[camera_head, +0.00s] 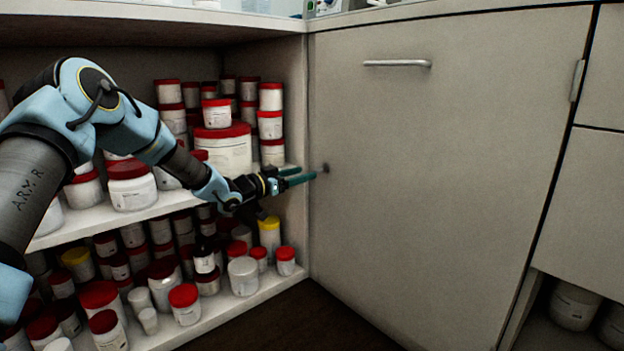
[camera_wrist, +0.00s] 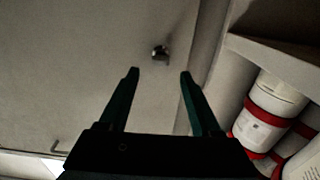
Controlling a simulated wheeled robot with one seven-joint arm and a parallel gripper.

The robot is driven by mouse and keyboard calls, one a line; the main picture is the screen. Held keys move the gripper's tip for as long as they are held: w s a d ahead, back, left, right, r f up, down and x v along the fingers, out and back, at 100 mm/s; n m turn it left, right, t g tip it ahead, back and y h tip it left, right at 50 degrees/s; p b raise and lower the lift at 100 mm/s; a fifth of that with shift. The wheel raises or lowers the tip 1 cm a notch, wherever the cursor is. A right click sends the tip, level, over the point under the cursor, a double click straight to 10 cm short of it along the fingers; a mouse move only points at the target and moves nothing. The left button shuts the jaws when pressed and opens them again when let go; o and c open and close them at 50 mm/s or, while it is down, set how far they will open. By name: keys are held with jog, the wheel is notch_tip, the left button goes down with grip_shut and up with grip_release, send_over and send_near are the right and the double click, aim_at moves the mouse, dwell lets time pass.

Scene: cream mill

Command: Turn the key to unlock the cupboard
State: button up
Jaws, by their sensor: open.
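The cupboard door (camera_head: 440,150) is a grey-beige panel at the right of the head view, with a bar handle (camera_head: 397,63) near its top. A small dark lock with what looks like the key (camera_head: 324,168) sits near the door's left edge. The key's exact angle is too small to tell.
Open shelves with several red-lidded jars (camera_head: 222,148) stand to the left, close beneath and behind my arm. The shelf side wall (camera_head: 293,190) is next to the door edge. Dark floor (camera_head: 290,320) lies free in front of the door.

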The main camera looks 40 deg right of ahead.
aim_at(315, 170)
jog(key=shift+s+d+b, duration=0.1)
jog(key=shift+d+b, duration=0.55)
jog(key=shift+d, duration=1.6)
grip_shut()
